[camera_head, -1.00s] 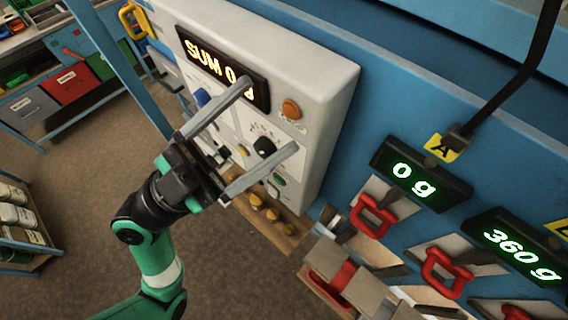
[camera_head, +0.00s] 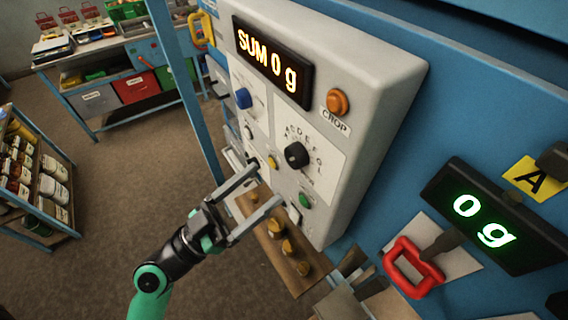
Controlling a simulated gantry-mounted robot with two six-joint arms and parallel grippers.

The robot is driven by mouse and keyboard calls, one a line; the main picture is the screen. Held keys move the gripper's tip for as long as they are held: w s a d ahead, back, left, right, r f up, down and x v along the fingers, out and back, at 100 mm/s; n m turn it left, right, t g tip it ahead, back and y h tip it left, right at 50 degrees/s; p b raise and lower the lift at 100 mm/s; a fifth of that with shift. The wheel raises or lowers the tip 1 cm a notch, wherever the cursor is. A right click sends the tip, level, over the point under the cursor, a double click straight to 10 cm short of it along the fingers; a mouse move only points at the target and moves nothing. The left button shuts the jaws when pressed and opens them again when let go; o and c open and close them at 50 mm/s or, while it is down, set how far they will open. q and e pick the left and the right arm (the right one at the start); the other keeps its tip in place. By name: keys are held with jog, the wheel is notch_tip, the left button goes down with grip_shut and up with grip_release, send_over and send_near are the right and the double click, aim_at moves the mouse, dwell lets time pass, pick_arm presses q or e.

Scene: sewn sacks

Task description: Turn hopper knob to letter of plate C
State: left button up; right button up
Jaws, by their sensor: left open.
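The white control panel (camera_head: 375,95) stands at centre, with an amber display (camera_head: 270,62) reading "SUM 0 g". Its black hopper knob (camera_head: 297,155) sits in a ring of letters; I cannot tell which letter it points at. A yellow plate A (camera_head: 535,179) is at the right edge; plate C is not in view. My left gripper (camera_head: 266,184) is open and empty, below and left of the knob, apart from it in the picture. My right gripper is not in view.
A wooden board with brass weights (camera_head: 287,247) lies below. A red handle (camera_head: 413,266) and a green "0 g" display (camera_head: 484,221) are at right.

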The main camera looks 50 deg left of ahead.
aim_at(290, 161)
pick_arm(q)
jog(key=p+x, duration=0.1)
jog(key=x, duration=0.1)
jog(key=p+x, duration=0.2)
jog(key=x, duration=0.1)
jog(key=shift+w+r, duration=0.15)
jog(key=shift+r, duration=0.25)
jog(key=shift+w+p, duration=0.3)
jog(key=shift+w, duration=0.2)
jog(key=shift+f, duration=0.1)
jog(key=shift+c, duration=0.2)
grip_shut()
jog(key=shift+d, duration=0.1)
